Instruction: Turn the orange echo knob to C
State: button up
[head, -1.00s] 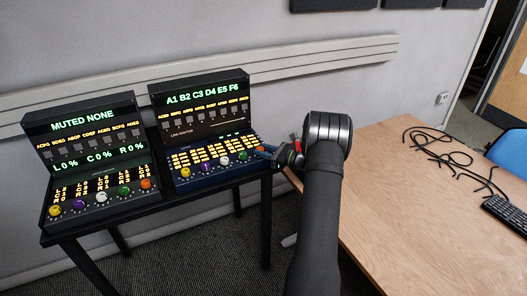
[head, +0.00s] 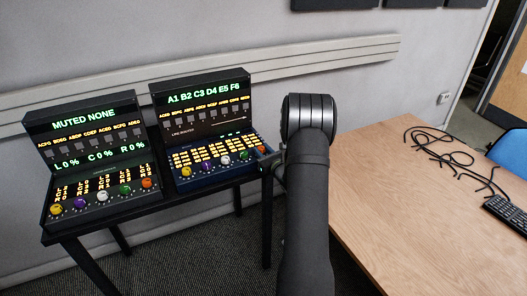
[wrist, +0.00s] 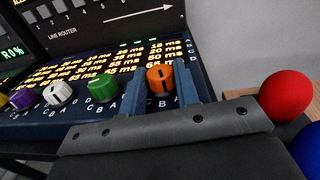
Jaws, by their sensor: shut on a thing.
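The orange knob (wrist: 160,78) is at the right end of the knob row on the right console, and also shows in the head view (head: 261,149). My gripper (wrist: 158,95) is shut on it, one blue-grey finger at each side. The knob bears a dark mark on its face. Letters are printed below it, partly hidden by my fingers. I cannot tell which letter the mark points to. In the head view, my gripper (head: 266,156) is at the right edge of the console, mostly hidden by my wrist.
A green knob (wrist: 102,87) and a white knob (wrist: 58,94) stand to the left in the same row. The left console (head: 97,202) has its own orange knob (head: 147,182). A wooden table (head: 400,200) with black cables (head: 445,150) is at the right.

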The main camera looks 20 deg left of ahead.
jog(key=shift+s+a+m+t+h, duration=0.1)
jog(key=shift+s+m+t+h, duration=0.05)
jog(key=shift+m+t+h, duration=0.95)
jog(key=shift+h, duration=0.3)
jog(key=o, duration=1)
jog(key=shift+c, duration=0.2)
jog(key=v, duration=1.7)
jog(key=shift+s+f, duration=0.15)
jog(key=shift+s, duration=0.05)
